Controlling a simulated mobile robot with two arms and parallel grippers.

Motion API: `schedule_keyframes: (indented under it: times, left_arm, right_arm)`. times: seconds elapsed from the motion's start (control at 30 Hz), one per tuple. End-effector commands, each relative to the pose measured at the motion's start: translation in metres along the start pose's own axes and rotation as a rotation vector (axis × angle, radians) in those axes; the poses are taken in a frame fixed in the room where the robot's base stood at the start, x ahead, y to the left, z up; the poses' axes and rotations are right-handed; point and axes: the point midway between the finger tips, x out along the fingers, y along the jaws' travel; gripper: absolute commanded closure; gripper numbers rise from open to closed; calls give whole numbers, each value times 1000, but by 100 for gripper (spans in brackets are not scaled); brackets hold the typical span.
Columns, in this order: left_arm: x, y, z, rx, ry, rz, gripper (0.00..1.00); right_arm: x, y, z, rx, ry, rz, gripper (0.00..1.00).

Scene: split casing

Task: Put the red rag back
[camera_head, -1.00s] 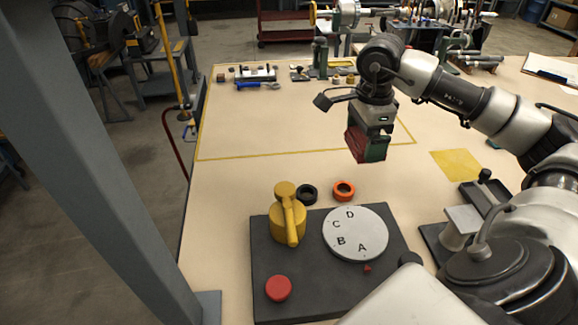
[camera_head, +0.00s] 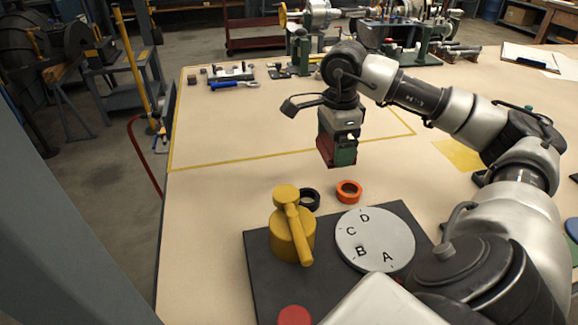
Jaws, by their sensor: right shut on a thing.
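My right gripper (camera_head: 338,152) hangs pointing down above the table, in the middle of the picture. It is shut on the red rag (camera_head: 325,149), a dark red folded piece that shows beside and below the green parts at the jaws. Part of the rag is hidden by the jaws. The rag appears above the near right part of a yellow-outlined area (camera_head: 262,154) on the table. Whether it touches the tabletop I cannot tell. My left gripper is not in view.
A dark board (camera_head: 262,270) in front carries a yellow lever knob (camera_head: 290,232), a lettered disc (camera_head: 375,240) and a red button (camera_head: 294,316). Black (camera_head: 310,198) and orange (camera_head: 349,191) rings lie behind it. A blue-handled tool (camera_head: 228,84) lies far left. The outlined area's middle is clear.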

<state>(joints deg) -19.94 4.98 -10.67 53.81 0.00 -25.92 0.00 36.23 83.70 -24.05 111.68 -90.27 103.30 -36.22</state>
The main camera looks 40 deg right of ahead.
Motion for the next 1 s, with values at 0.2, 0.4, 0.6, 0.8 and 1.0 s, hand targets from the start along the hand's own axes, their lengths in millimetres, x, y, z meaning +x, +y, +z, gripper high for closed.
schedule_keyframes:
  times: [0.2,0.4,0.6,0.8,1.0]
  left_arm:
    - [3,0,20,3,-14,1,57]
    - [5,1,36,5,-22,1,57]
    - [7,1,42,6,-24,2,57]
    - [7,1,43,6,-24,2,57]
    - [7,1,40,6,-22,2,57]
  right_arm:
    - [17,-23,22,-3,-9,4,32]
    - [44,-58,50,-1,-6,4,32]
    - [64,-83,69,0,-4,1,32]
    - [74,-89,73,0,1,2,32]
    - [102,-88,73,-1,1,4,32]
